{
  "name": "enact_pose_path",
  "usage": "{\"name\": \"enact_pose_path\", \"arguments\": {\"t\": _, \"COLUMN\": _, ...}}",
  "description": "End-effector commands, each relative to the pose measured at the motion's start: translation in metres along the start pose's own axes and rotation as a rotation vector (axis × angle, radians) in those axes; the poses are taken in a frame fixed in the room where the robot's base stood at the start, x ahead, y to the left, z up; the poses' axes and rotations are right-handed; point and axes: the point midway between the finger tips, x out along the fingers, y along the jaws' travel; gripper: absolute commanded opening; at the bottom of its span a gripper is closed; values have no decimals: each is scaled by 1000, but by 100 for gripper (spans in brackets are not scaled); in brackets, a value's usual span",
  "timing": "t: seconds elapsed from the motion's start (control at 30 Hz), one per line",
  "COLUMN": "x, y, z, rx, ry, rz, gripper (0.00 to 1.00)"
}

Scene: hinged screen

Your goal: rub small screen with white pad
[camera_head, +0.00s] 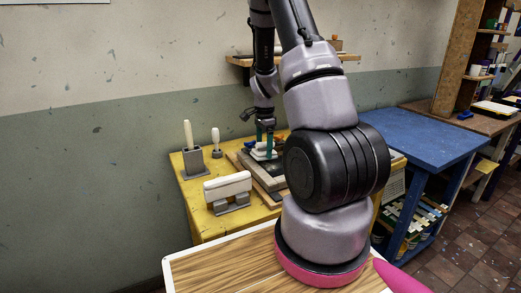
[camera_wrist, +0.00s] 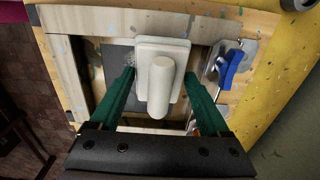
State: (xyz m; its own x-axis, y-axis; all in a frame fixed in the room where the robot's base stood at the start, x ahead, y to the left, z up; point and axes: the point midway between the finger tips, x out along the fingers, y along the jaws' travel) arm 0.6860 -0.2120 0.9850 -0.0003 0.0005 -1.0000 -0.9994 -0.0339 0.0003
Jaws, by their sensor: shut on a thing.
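The white pad (camera_wrist: 163,44) is a flat block with a rounded handle (camera_wrist: 160,88), seen from above in the wrist view. My gripper (camera_wrist: 157,85) has its two green fingers on either side of the pad's handle and is shut on it. In the head view the pad (camera_head: 263,154) shows small under my gripper (camera_head: 264,135). The small screen (camera_wrist: 117,60) is a dark panel in a wooden frame (camera_wrist: 75,65), lying flat on the yellow table. The pad is over the screen; I cannot tell whether it touches. The pad and fingers hide part of the panel.
On the yellow table (camera_head: 190,190) stand a grey holder (camera_head: 194,160) with a white-handled tool, an upright brush-like tool (camera_head: 215,143) and a white bar on grey stands (camera_head: 229,190). A metal hinge clamp with a blue knob (camera_wrist: 233,66) sits beside the frame. A blue table (camera_head: 420,135) stands right.

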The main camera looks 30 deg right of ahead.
Motion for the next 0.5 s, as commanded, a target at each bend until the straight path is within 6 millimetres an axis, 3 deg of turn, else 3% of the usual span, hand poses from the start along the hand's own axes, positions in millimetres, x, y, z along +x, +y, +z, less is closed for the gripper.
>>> {"name": "enact_pose_path", "arguments": {"t": 0.5, "x": -2, "y": 0, "z": -31, "rx": 2, "ry": 1, "rz": 0, "gripper": 0}}
